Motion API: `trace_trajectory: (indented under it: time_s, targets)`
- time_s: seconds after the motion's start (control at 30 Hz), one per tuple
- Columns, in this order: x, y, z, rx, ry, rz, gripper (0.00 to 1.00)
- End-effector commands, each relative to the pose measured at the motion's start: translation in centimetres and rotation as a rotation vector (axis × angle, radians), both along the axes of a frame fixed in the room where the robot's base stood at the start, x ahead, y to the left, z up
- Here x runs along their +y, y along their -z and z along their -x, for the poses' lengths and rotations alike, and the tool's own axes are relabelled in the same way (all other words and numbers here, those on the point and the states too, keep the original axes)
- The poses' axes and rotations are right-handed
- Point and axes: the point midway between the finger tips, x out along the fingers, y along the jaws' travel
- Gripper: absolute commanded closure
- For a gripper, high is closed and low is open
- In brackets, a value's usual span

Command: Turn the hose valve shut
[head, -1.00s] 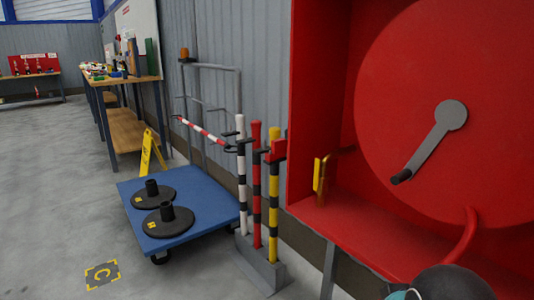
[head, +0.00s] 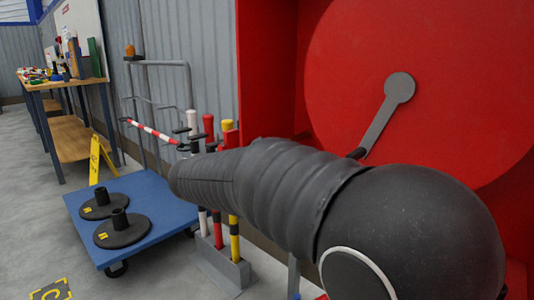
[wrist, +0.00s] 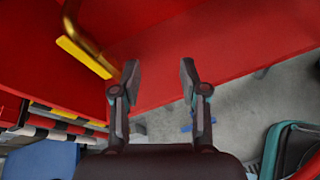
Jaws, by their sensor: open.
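The hose valve shows in the wrist view as a yellow lever (wrist: 83,57) beside a brass pipe (wrist: 72,18), inside the red cabinet (head: 265,70). In the head view my own dark sleeved arm hides the valve. My gripper (wrist: 159,80) is open, with nothing between its fingers. In the wrist view the yellow lever lies up and to the left of the left fingertip, apart from it. The gripper itself is hidden in the head view.
The cabinet holds a large red reel (head: 450,70) with a grey crank (head: 385,115). Striped posts in a grey stand (head: 222,265) are left of the cabinet. A blue trolley (head: 150,235) carries black bases. Open floor (head: 25,215) lies at left.

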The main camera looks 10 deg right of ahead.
Motion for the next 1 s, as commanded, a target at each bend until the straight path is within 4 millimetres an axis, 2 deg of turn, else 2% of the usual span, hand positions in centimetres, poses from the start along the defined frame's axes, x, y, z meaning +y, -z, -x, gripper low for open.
trace_trajectory:
  time_s: [0.03,0.1,0.2,0.3,0.4,0.57,1.0]
  targets:
    - [1.9,0.0,-1.7,0.023,-0.044,0.094,0.56]
    - [4.1,-0.7,-3.5,0.045,-0.089,0.213,0.56]
    - [6.6,-1.5,-5.2,0.065,-0.131,0.343,0.56]
    - [8.3,-2.0,-6.1,0.073,-0.154,0.422,0.56]
    - [8.9,-2.3,-6.6,0.076,-0.163,0.458,0.56]
    - [7.7,-2.3,-7.5,0.077,-0.163,0.464,0.56]
    - [1.3,-2.2,-12.1,0.077,-0.162,0.462,0.56]
